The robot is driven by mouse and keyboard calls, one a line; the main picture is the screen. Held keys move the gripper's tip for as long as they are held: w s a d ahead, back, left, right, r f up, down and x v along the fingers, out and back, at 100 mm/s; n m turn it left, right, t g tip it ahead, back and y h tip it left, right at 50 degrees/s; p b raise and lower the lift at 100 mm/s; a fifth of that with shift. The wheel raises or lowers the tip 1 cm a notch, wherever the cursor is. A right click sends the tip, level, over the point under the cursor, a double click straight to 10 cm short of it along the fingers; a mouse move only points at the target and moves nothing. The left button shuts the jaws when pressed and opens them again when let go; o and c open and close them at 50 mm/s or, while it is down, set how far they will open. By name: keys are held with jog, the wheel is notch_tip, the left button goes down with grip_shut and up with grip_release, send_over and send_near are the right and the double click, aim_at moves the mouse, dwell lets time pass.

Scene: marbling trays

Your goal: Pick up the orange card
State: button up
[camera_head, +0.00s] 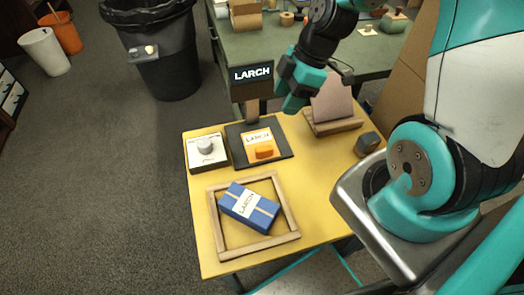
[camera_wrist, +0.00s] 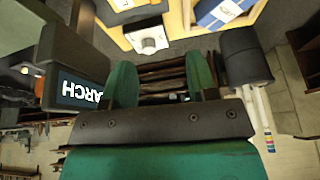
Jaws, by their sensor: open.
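An orange card with a white LARCH label (camera_head: 257,138) lies on a dark pad (camera_head: 284,152) on the yellow table. An orange block-like piece (camera_head: 264,152) shows at its front edge; I cannot tell whether it is part of the card. My gripper (camera_head: 296,92) is open and empty, above and behind the pad, to the right of the LARCH display (camera_head: 252,74). In the wrist view the teal fingers of my gripper (camera_wrist: 162,78) stand apart with nothing between them.
A white box with a grey knob (camera_head: 207,150) stands left of the pad. A wooden stand (camera_head: 334,125) bears a pinkish panel (camera_head: 333,98). A dark block (camera_head: 367,144) sits at right.

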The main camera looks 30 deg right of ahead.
jog(key=d+f, duration=0.1)
send_near(262, 148)
jog(key=shift+n, duration=0.3)
jog(key=x, duration=0.5)
jog(key=shift+s, duration=0.2)
jog(key=shift+x, duration=2.75)
jog(key=shift+w+r, duration=0.1)
jog(key=shift+w, duration=0.05)
grip_shut()
